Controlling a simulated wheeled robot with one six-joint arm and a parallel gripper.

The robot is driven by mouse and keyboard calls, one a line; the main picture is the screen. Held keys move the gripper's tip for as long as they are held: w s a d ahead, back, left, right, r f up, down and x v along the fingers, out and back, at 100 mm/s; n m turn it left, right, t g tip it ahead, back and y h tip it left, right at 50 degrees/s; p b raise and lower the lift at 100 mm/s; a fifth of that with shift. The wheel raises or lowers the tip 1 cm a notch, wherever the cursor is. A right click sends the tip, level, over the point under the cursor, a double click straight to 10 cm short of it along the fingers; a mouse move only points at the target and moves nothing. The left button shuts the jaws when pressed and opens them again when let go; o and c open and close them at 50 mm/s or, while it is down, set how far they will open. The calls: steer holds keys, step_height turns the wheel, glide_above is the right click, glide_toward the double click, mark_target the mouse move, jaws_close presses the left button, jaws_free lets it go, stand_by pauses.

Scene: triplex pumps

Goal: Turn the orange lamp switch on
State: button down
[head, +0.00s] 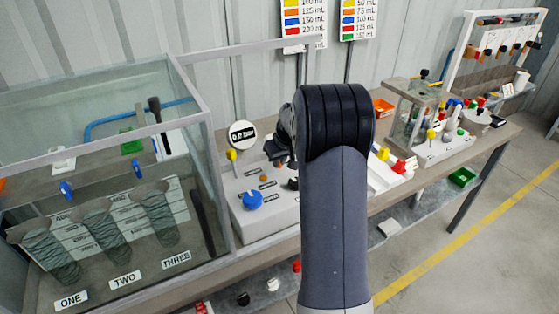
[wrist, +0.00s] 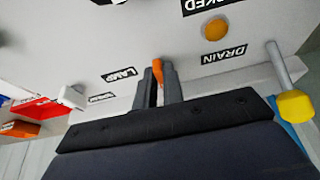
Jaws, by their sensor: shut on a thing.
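The orange lamp switch (wrist: 158,70) shows in the wrist view between the two grey fingers of my gripper (wrist: 159,84). The fingers are shut on it, close to the panel face. Its lower part is hidden by the fingers and my gripper body. The LAMP label (wrist: 119,75) is just left of the switch and appears upside down. In the head view my gripper (head: 280,150) is at the white control box (head: 270,214), mostly hidden behind my own arm.
A DRAIN label (wrist: 224,54), a round orange piece (wrist: 215,29) and a yellow-tipped lever (wrist: 297,105) are right of the switch. In the head view the box carries a blue knob (head: 253,200) and a gauge (head: 243,134). A glass tank (head: 100,90) stands left.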

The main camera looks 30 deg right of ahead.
steer(key=m+h, duration=0.1)
steer(key=m, duration=0.1)
steer(key=shift+a+m, duration=0.15)
steer(key=shift+m, duration=0.25)
steer(key=m, duration=0.1)
steer(key=m+h+b, duration=0.1)
steer(key=m, duration=0.1)
steer(key=shift+w+a+m, duration=0.15)
steer(key=shift+a+m, duration=0.05)
steer(key=shift+m, duration=0.1)
steer(key=m+g+h+b, duration=0.1)
steer(key=m, duration=0.1)
steer(key=m+h+b, duration=0.1)
steer(key=m, duration=0.2)
steer(key=shift+w+a+g, duration=0.15)
steer(key=shift+g, duration=0.25)
steer(key=shift+m, duration=0.4)
steer(key=c, duration=1.5)
jaws_free()
